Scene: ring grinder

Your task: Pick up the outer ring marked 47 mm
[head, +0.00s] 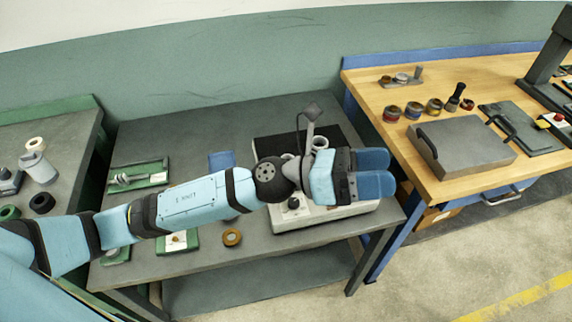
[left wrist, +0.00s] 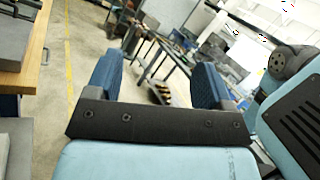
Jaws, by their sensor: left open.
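No 47 mm marking is legible on any ring. A brown ring (head: 232,238) lies on the grey middle table in the head view. Several coloured rings (head: 413,110) stand in a row on the wooden bench at the right. Dark and green rings (head: 42,203) lie on the left table, partly near my arm. My left gripper (head: 377,171) is open and empty above the right end of the middle table. In the left wrist view its blue fingers (left wrist: 155,78) are spread apart with no ring between them. My right gripper is not in view.
A machine with a pale base (head: 330,212) stands under my left gripper. The wooden bench (head: 480,78) holds a grey handled plate (head: 461,146) near its front edge. Green trays (head: 139,176) lie on the middle table. The floor at the lower right is clear.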

